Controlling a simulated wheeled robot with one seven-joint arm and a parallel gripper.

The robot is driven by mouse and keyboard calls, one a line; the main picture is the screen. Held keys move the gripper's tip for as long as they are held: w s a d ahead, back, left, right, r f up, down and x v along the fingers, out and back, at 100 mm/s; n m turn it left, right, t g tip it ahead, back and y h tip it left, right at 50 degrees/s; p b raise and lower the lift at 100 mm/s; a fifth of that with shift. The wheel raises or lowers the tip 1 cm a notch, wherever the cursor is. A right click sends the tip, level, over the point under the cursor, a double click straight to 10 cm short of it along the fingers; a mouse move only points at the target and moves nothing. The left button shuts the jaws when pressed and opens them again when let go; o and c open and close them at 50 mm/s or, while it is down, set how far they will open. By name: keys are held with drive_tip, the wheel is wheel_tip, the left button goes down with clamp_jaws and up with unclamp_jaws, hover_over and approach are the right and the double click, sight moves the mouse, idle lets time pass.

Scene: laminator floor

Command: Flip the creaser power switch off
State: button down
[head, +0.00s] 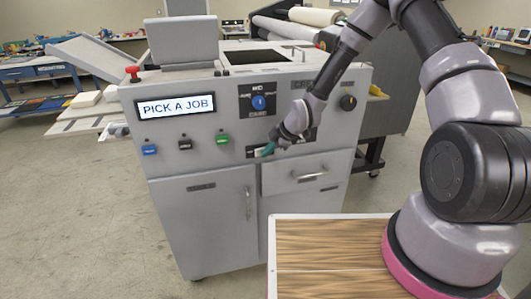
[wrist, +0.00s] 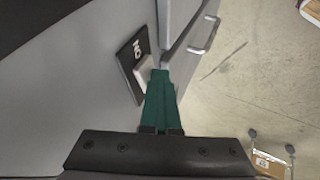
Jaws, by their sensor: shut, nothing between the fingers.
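The creaser (head: 225,165) is a grey cabinet machine in the middle of the head view, with a lit screen (head: 176,107) reading "PICK A JOB". Its power switch is a pale rocker (wrist: 144,71) on a dark plate (wrist: 130,58), left of the fingertips in the wrist view. In the head view the dark plate (head: 250,153) is partly hidden by my gripper (head: 266,150). My gripper also shows in the wrist view (wrist: 160,74), its green fingers together and empty. The fingertips are right beside the rocker; I cannot tell whether they touch. Which way the rocker is tilted is unclear.
Blue (head: 149,150), black (head: 185,143) and green (head: 222,138) buttons, a red stop button (head: 132,73), a blue dial (head: 259,102) and a black knob (head: 348,102) are on the machine. A drawer handle (wrist: 205,38) is near my fingers. A wood-topped surface (head: 325,258) is in front.

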drive_tip(key=v, duration=1)
drive_tip(key=shift+d+r, duration=0.2)
drive_tip(key=shift+r, duration=0.1)
drive_tip(key=shift+s, duration=0.1)
drive_tip(key=s, duration=0.2)
drive_tip(key=s+n, duration=0.1)
drive_tip(key=shift+s+d+r+g, duration=0.15)
drive_tip(key=shift+s+d+g, duration=0.15)
drive_tip(key=shift+s, duration=0.05)
